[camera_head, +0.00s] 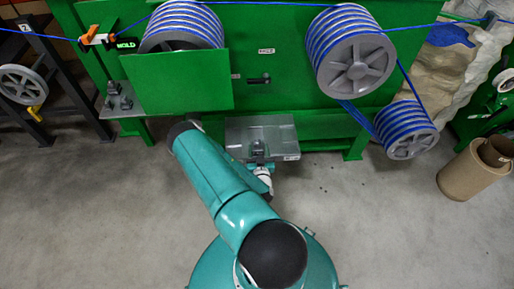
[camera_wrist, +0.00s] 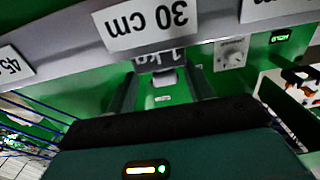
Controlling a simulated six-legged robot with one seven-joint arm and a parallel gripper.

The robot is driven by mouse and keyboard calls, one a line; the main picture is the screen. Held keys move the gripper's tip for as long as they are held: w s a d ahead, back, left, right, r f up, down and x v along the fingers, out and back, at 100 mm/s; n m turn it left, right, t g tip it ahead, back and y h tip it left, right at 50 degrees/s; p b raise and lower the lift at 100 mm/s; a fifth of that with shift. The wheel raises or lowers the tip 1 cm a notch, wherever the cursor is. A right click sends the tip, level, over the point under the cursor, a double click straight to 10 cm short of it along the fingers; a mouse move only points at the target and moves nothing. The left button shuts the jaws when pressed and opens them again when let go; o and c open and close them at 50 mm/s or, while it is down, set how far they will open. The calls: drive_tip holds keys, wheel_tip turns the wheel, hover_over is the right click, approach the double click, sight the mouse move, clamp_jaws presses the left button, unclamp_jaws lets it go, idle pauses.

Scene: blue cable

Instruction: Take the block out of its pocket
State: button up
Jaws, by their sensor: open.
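In the wrist view, my gripper (camera_wrist: 165,90) is open, with its two dark green fingers apart and pointing at the green machine front. Between and beyond the fingertips is a small pale grey piece (camera_wrist: 163,77) below an upside-down "1 kg" label. It may be the block, but the pocket's edges are not clear. I cannot tell whether the fingers touch it. In the head view, my arm reaches to the grey shelf (camera_head: 240,135) under the green machine; the gripper itself is too small to read there.
A grey ledge with "30 cm" (camera_wrist: 147,20) and "45" labels crosses above my fingers. A white dial (camera_wrist: 232,52) sits to their right. Blue cable runs over large reels (camera_head: 352,55) and a lower reel (camera_head: 406,130).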

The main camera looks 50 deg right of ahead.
sight(257, 141)
drive_tip(key=x, duration=0.5)
drive_tip(key=shift+w+a, duration=0.15)
drive_tip(key=shift+r, duration=0.1)
clamp_jaws()
